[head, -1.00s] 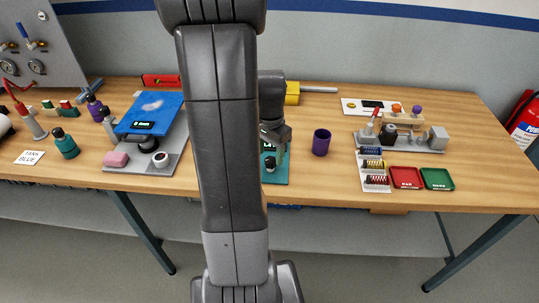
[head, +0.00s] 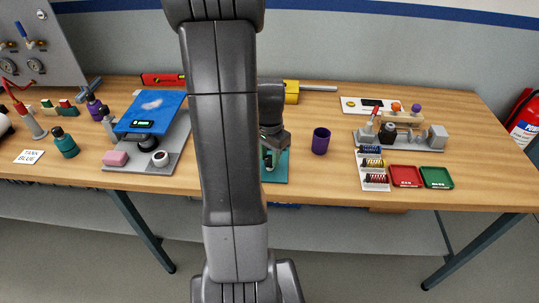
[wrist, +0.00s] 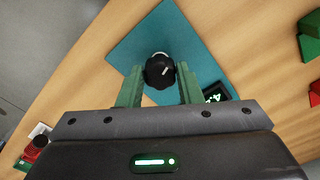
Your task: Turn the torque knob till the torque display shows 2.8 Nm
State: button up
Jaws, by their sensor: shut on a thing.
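The black torque knob (wrist: 160,71) with a white pointer mark sits on a teal plate (wrist: 152,32) in the wrist view. My gripper (wrist: 159,76) has its two green fingers on either side of the knob and is shut on it. The torque display (wrist: 217,92) is a small dark panel right of the fingers, partly hidden by my gripper body. Its pale digits are tilted and cut off, so I cannot read the full value. In the head view my gripper (head: 270,155) is down over the teal plate (head: 275,176), mostly hiding the knob.
A purple cup (head: 320,141) stands just right of the teal plate. A grey stand with a blue top (head: 150,113) is to the left. Red (head: 406,177) and green (head: 437,179) trays lie at the right.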

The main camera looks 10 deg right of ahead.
jog(key=shift+n, duration=0.3)
jog(key=n+b, duration=0.1)
jog(key=n, duration=0.2)
jog(key=shift+n, duration=0.4)
jog(key=n, duration=0.3)
jog(key=shift+d+n+b, duration=0.1)
jog(key=shift+n+b, duration=0.2)
jog(key=shift+b, duration=0.05)
jog(key=n, duration=0.3)
jog(key=shift+n, duration=0.3)
jog(key=shift+n+b, duration=0.5)
jog(key=shift+n, duration=1.6)
jog(key=o, duration=1)
